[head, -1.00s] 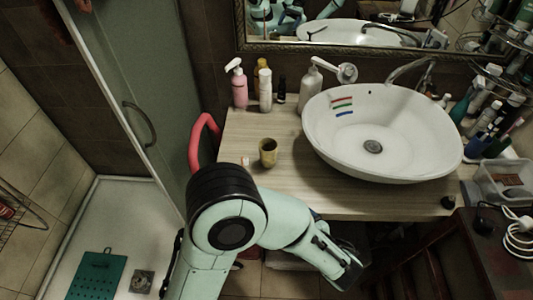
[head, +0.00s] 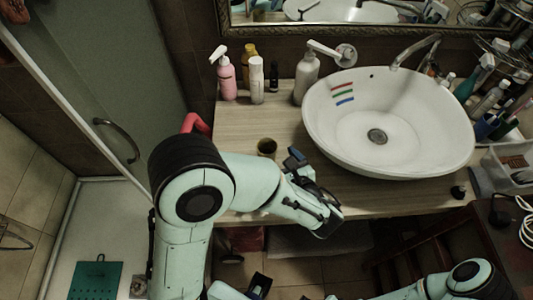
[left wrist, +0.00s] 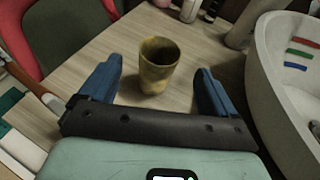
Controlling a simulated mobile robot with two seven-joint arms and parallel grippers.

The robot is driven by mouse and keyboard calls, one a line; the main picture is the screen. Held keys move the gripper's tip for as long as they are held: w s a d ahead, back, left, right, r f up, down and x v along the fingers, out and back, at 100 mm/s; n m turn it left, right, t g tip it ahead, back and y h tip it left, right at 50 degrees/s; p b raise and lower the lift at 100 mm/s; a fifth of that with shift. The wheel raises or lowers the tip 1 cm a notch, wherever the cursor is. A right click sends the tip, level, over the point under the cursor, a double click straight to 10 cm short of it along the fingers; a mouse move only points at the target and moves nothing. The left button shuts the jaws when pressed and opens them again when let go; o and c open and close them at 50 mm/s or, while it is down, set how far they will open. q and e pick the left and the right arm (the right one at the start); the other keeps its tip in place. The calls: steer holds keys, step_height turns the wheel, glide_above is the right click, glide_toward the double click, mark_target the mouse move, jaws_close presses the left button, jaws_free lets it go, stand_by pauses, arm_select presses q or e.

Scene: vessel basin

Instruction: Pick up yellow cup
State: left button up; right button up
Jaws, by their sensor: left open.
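The yellow cup (head: 267,147) stands upright on the wooden counter, left of the basin. In the head view my left arm partly covers it. In the left wrist view the cup (left wrist: 155,66) shows whole, speckled yellow-brown and seemingly empty. My left gripper (head: 297,160) is open, just right of the cup in the head view. In the left wrist view its two blue fingers stand apart to the left and right of the cup, with nothing between them touching it. My right arm shows at the lower right of the head view; a dark piece at the bottom edge may be its gripper, but its jaws are unclear.
The white basin (head: 340,150) stands right of the cup. A pink pump bottle (head: 226,78), a white bottle (head: 257,82) and a white soap dispenser (head: 306,78) stand behind. A red chair (left wrist: 75,32) is beside the counter's left end. Bare counter surrounds the cup.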

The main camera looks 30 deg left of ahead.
mark_target(263, 142)
arm_select(q)
steer(key=x, duration=0.8)
steer(key=shift+w+a, duration=0.25)
steer(key=shift+a, duration=0.05)
steer(key=c, duration=1)
